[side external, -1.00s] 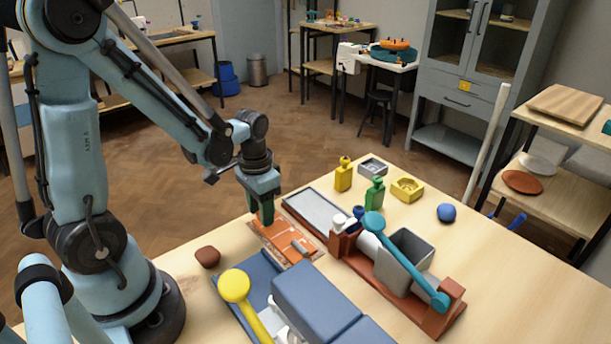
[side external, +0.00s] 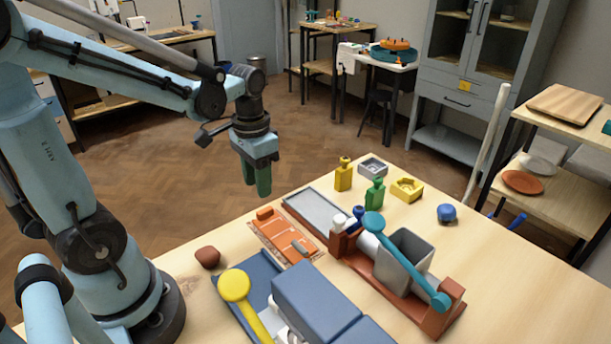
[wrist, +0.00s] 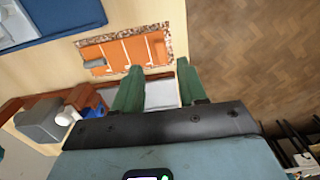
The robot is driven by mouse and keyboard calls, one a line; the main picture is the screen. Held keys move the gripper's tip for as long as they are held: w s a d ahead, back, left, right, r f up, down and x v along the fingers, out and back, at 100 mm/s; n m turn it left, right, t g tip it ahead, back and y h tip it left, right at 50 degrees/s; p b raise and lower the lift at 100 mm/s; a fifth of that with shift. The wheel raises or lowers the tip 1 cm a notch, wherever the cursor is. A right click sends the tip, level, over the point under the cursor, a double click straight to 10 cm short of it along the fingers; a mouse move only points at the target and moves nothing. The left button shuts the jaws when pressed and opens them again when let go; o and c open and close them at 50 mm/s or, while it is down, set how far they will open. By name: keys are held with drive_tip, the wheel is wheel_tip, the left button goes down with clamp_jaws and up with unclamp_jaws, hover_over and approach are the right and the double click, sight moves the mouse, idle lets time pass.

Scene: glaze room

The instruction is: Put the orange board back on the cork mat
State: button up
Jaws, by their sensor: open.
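The orange board (side external: 282,238) lies flat on the cork mat, near the table's far left edge. In the wrist view the orange board (wrist: 115,50) has pale lines across it, and the speckled cork mat (wrist: 95,41) shows as a border around it. A grey piece (side external: 299,246) lies on the board toward one end, and a small orange block (side external: 265,213) sits at the other end. My gripper (side external: 262,192) is raised above the board's far end, apart from it. Its green fingers are open and empty in the wrist view (wrist: 157,66).
A grey tray (side external: 315,208) and a brown rack with a grey bin (side external: 405,257) stand right of the board. A blue case (side external: 315,300) and yellow-headed tool (side external: 235,285) are in front. A brown lump (side external: 207,257) lies left. Bottles (side external: 375,193) stand behind.

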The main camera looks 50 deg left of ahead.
drive_tip(key=d+r+t, duration=0.5)
drive_tip(key=d+t, duration=0.2)
idle(0.6)
drive_tip(key=shift+d, duration=0.1)
idle(1.3)
